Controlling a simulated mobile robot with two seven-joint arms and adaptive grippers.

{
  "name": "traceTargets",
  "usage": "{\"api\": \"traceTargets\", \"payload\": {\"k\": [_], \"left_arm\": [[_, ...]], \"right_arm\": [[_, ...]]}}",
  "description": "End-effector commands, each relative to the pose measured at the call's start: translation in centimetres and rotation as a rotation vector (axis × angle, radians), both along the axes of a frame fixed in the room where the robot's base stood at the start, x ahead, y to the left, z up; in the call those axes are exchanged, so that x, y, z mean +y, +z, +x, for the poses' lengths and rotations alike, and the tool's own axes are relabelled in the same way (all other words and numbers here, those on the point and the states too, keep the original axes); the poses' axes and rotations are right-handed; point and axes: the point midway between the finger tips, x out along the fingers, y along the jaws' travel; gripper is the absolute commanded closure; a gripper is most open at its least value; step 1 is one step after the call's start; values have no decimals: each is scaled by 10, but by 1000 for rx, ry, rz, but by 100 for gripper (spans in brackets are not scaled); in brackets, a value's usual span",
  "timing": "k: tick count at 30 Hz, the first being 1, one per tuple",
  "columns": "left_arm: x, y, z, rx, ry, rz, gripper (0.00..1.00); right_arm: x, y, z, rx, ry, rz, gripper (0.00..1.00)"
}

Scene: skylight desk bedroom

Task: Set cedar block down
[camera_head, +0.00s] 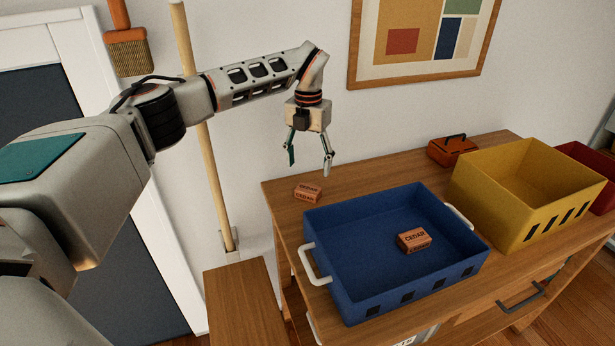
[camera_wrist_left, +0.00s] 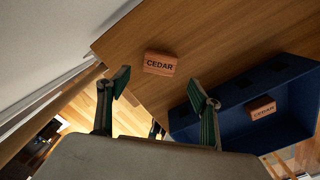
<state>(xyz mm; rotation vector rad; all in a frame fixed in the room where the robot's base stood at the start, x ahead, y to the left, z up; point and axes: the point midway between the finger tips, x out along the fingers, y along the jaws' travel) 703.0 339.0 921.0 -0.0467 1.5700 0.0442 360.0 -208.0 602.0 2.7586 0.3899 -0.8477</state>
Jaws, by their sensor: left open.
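One cedar block (camera_head: 307,192) lies on the wooden desk top, left of the blue bin (camera_head: 330,281). It also shows in the left wrist view (camera_wrist_left: 160,64), beyond the fingertips. A second cedar block (camera_head: 414,240) lies inside the blue bin on its floor; the left wrist view shows it too (camera_wrist_left: 262,108). My left gripper (camera_head: 309,165) is open and empty, pointing down above the desk's back left part, apart from both blocks. Its two fingers show spread in the left wrist view (camera_wrist_left: 160,92). My right gripper is not in view.
A yellow bin (camera_head: 500,218) stands right of the blue one, with a red bin (camera_head: 588,158) beyond. An orange toolbox-like item (camera_head: 452,150) sits at the back. White handles stick out from the blue bin. A wooden pole (camera_head: 208,165) stands by the wall.

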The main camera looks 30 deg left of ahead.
Motion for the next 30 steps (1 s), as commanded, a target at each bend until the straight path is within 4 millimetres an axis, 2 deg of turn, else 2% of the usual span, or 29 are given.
{"api": "traceTargets", "payload": {"k": [1, 3, 9, 16, 26, 28, 30], "left_arm": [[0, 11, 1, -4, 0, 1, 35], [0, 21, 1, -4, 0, 1, 35], [0, 34, 0, 1, 0, 1, 35], [0, 36, 0, 1, 0, 0, 35], [0, 37, 0, 0, 0, 1, 35], [0, 46, 0, -7, 0, 0, 35], [0, 66, 0, -22, 0, 0, 35]], "right_arm": [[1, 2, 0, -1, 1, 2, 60], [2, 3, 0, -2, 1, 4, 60], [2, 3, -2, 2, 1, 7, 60], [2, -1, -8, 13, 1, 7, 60], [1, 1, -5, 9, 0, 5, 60], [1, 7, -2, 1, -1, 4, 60], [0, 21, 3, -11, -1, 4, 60]]}}
